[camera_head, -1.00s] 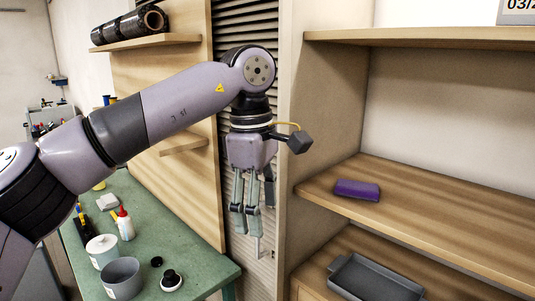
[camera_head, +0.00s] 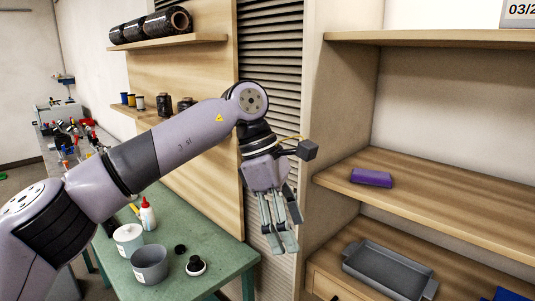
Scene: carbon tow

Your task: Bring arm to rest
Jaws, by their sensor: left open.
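My left arm reaches in from the left across the camera_head view. Its gripper (camera_head: 284,244) hangs fingers down, slightly tilted, in front of the grey slatted shutter (camera_head: 268,75). It is open, with nothing between its fingers. It is to the right of the green table and left of the wooden shelf unit, apart from both as far as I can tell. My right arm and gripper do not show.
The green table (camera_head: 215,250) holds a grey pot (camera_head: 149,265), a white tub (camera_head: 129,239) and a red-capped bottle (camera_head: 148,214). The shelf unit at right holds a purple block (camera_head: 371,177) and a grey tray (camera_head: 388,272). Black rolls (camera_head: 150,25) lie on a wall shelf.

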